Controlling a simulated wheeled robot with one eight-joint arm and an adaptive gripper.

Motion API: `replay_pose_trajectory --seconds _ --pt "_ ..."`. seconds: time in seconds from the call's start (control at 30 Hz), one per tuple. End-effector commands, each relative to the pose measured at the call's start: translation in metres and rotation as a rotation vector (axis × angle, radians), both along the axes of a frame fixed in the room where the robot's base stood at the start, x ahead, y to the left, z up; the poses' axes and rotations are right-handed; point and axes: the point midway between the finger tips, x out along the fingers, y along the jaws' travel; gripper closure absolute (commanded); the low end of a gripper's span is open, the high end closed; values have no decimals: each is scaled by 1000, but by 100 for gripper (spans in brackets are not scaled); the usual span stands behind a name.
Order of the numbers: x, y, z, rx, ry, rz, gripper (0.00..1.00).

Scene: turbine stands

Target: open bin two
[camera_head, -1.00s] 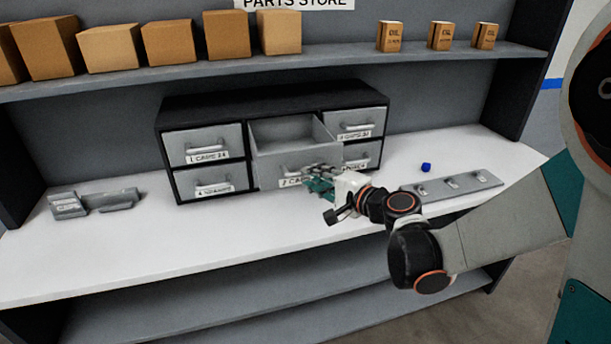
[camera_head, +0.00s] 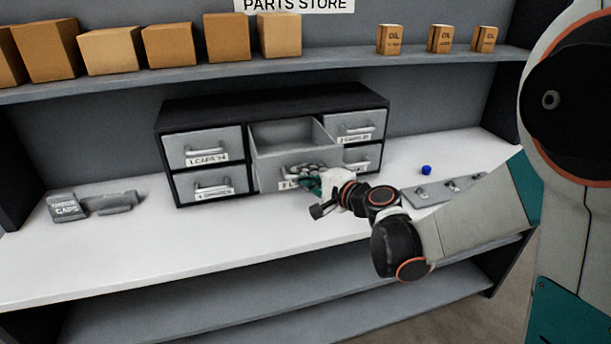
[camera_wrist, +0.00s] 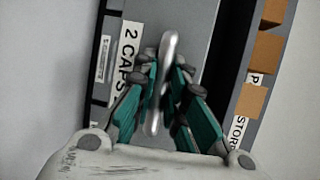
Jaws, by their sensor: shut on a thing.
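Bin two is the top middle drawer (camera_head: 265,171) of a black-framed cabinet with grey drawers. It stands pulled out, and its open top and inside back show in the head view. My gripper (camera_head: 309,180) is at its front, partly covering the label and handle. In the wrist view the label (camera_wrist: 128,60) reads "2 CAPS", with the rest hidden. The silver bar handle (camera_wrist: 168,60) runs between the green fingers of my gripper (camera_wrist: 163,85), which are closed around it.
Neighbouring drawers, including "1 CAPS" (camera_head: 203,147), look shut. On the white worktop (camera_head: 200,250) lie grey blocks (camera_head: 64,207) at left, a small blue cap (camera_head: 426,170) and a grey plate with fittings (camera_head: 445,190) at right. Boxes stand on the shelf above.

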Motion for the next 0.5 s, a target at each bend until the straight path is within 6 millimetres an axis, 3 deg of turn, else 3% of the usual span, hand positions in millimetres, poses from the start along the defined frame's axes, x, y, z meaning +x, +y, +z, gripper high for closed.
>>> replay_pose_trajectory --seconds 0.27,0.5 --pt "32 10 -1 0 0 1 100" --pt "33 10 0 0 0 1 100"
